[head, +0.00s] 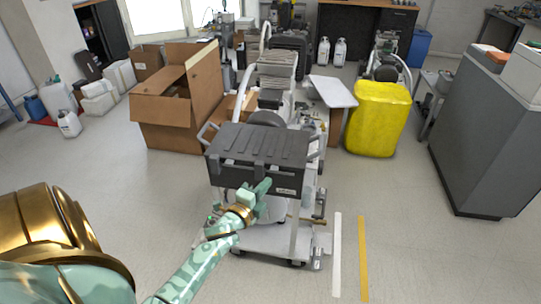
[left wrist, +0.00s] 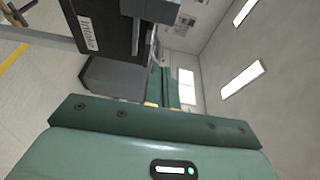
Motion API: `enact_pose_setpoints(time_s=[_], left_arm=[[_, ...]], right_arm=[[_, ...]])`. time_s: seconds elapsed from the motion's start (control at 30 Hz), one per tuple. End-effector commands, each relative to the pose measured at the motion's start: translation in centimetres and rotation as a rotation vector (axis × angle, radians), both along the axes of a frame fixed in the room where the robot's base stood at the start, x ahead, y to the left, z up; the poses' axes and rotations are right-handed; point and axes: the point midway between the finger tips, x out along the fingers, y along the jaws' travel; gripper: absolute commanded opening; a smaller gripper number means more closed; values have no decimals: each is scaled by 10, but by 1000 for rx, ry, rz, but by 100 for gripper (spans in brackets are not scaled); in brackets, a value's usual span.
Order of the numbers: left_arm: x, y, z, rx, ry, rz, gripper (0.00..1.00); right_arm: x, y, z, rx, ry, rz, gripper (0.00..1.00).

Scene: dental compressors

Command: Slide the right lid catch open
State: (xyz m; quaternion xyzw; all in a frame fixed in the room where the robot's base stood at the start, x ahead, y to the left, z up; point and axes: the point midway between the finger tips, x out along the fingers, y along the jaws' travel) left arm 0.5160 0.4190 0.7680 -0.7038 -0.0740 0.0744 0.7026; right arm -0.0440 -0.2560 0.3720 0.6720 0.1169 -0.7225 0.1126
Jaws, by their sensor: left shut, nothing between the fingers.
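The dark grey box with its ribbed lid (head: 262,143) sits on top of a wheeled cart, and the lid is down. Dark tabs that look like lid catches show on its front face; the right one (head: 260,168) is just above my left gripper. In the left wrist view, the shut green fingers (left wrist: 161,74) point up beside a dark block (left wrist: 158,9) jutting from the box (left wrist: 108,28). I cannot tell whether they touch it. My right gripper is out of view.
The cart's white lower deck (head: 265,242) stands on clear floor. An open cardboard box (head: 165,120) is behind left, and a yellow container (head: 378,118) is behind right. A grey cabinet (head: 480,140) stands far right. White and yellow floor stripes run right of the cart.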

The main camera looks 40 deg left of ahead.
Motion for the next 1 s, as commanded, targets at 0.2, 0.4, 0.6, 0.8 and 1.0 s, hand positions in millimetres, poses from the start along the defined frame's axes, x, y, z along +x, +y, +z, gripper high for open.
enact_pose_setpoints(time_s=[0.2,0.4,0.6,0.8,1.0], left_arm=[[-27,-6,1,1,0,1,0],[-33,-7,0,1,0,0,0],[-33,-7,0,1,0,0,0],[-32,-7,0,1,0,0,0],[-33,-5,-2,-53,-3,8,0]], right_arm=[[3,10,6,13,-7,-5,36],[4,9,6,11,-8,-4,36],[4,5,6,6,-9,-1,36],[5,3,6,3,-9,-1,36],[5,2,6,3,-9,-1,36]])
